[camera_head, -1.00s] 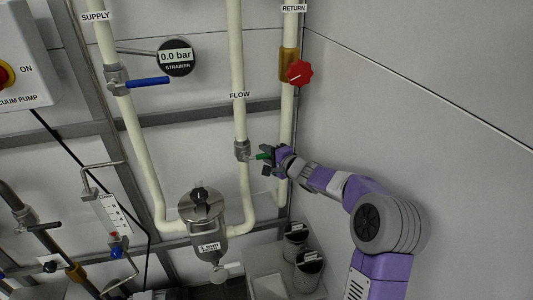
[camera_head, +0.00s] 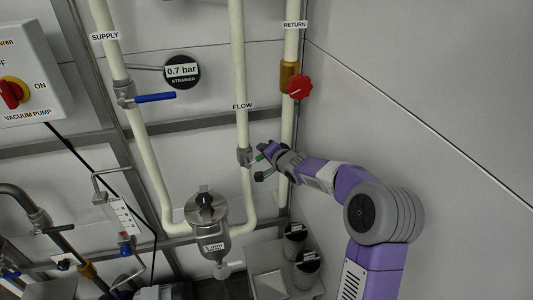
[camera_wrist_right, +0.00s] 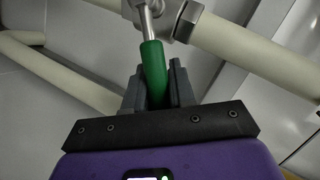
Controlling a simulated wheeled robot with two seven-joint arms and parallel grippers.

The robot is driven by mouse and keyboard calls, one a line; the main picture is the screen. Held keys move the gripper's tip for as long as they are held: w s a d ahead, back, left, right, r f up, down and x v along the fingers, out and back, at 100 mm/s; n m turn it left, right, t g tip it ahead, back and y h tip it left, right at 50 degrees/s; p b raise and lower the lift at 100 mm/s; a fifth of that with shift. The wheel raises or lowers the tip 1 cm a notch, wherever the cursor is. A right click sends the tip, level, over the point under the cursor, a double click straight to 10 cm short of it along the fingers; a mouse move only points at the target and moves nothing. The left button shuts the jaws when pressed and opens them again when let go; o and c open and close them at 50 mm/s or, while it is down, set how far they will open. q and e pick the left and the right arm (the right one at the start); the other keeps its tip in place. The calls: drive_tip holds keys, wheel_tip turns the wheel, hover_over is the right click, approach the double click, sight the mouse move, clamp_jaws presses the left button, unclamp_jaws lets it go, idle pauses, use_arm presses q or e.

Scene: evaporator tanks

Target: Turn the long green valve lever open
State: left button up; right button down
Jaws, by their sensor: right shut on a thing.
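The green valve lever (camera_head: 260,157) sticks out to the right from the valve body (camera_head: 245,156) on the cream pipe labelled FLOW (camera_head: 241,125). My right gripper (camera_head: 264,160) is at the lever's outer end. In the right wrist view the green grip (camera_wrist_right: 153,72) lies between the two grey fingers (camera_wrist_right: 153,88), which are shut on it. Its bare metal stem runs up to the valve on the diagonal cream pipe (camera_wrist_right: 262,48), and lever and pipe are at a wide angle to each other, not in line. My left gripper is not in view.
The strainer gauge (camera_head: 182,71) reads 0.7 bar. A blue lever (camera_head: 155,98) sits on the SUPPLY pipe and a red knob (camera_head: 299,88) on the RETURN pipe, just above my gripper. The strainer pot (camera_head: 206,212) hangs below. A bare wall (camera_head: 440,80) is at the right.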

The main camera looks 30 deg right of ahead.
drive_tip(key=shift+a+r, duration=0.1)
drive_tip(key=shift+r, duration=0.2)
drive_tip(key=c, duration=1)
unclamp_jaws()
drive_tip(key=shift+c, duration=0.2)
drive_tip(key=shift+f, duration=0.1)
drive_tip(key=p+v, duration=0.1)
drive_tip(key=v, duration=0.6)
drive_tip(key=shift+s+p, duration=0.25)
drive_tip(key=shift+p, duration=0.05)
drive_tip(key=shift+a, duration=0.1)
